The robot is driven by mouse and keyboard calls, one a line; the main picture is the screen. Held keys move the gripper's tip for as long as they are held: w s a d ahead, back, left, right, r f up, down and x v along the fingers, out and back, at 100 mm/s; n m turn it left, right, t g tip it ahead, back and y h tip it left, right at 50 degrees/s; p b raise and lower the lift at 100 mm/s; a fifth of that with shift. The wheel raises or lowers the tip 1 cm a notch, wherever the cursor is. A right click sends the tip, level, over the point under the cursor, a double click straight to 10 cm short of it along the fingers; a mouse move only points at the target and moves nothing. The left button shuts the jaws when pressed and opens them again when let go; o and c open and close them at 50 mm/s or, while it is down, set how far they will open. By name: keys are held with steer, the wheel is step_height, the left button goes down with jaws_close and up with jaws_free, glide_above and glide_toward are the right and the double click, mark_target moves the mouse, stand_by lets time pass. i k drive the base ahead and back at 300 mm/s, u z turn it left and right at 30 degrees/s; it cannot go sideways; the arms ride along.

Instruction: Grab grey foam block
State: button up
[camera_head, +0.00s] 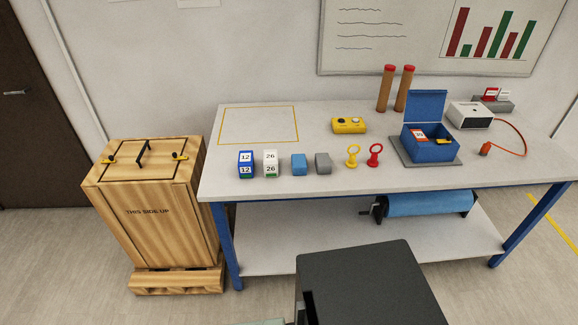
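The grey foam block (323,163) is a small grey block standing near the front edge of the white table (235,180). A blue block (298,164) of similar size stands just to its left, with a small gap. A yellow ring-topped piece (353,156) is to its right. Nothing covers the grey block in this view. My gripper is not seen in the frame.
Left of the blue block stand a white block (270,163) and a blue-and-white block (246,164), both numbered. A red ring-topped piece (375,155), an open blue box (427,147) and a yellow device (349,125) stand nearby. A wooden crate (150,215) is left of the table.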

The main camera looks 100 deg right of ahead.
mark_target(323, 163)
steer(key=z, duration=0.05)
steer(key=i, duration=0.4)
steer(key=z, duration=2.2)
